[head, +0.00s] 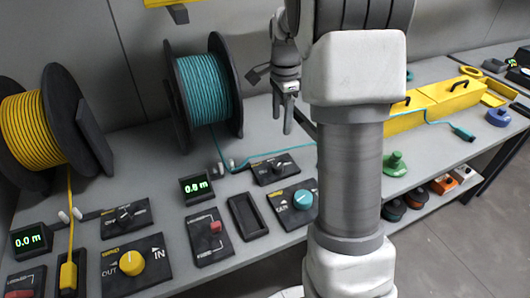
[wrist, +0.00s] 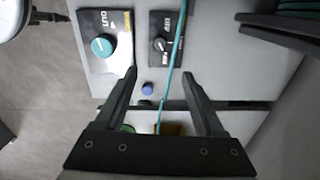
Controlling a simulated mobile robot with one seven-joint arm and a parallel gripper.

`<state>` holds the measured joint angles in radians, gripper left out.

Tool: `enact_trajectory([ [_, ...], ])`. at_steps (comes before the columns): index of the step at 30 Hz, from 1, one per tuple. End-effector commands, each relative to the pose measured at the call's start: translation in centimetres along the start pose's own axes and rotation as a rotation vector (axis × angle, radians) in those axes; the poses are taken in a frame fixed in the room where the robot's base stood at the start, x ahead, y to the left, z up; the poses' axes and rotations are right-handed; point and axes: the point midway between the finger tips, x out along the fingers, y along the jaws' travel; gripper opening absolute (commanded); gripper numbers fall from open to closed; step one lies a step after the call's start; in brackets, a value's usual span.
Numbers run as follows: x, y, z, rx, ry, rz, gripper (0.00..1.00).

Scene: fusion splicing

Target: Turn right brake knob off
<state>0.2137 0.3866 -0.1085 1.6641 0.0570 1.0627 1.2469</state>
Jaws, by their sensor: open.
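The small black brake knob (head: 278,167) sits on a dark panel (head: 262,177) in front of the teal spool in the head view. In the wrist view the knob (wrist: 160,44) shows on its panel (wrist: 158,20), just beyond the fingertips. A teal cable runs across that panel, beside the knob. My gripper (head: 282,120) points downward above the bench, beside the teal spool, apart from the knob. The fingers are spread and empty in the wrist view (wrist: 160,73). The panel's lettering is too small to read surely.
The teal spool (head: 205,92) stands close left of my gripper. A larger teal knob (head: 303,200) sits on another panel in front. A teal cable (head: 270,155) crosses the bench. The left station has a yellow spool (head: 40,120) and a yellow knob (head: 131,262).

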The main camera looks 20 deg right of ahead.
Motion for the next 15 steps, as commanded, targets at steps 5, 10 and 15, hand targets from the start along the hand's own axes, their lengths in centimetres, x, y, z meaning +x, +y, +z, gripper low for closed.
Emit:
enact_trajectory([
  [5, 2.0, 0.0, 0.0, 0.004, -0.001, 0.004, 0.71],
  [10, 5.6, 0.1, 0.0, 0.004, -0.002, 0.006, 0.71],
  [15, 9.3, 0.1, 0.0, 0.002, -0.002, 0.006, 0.71],
])
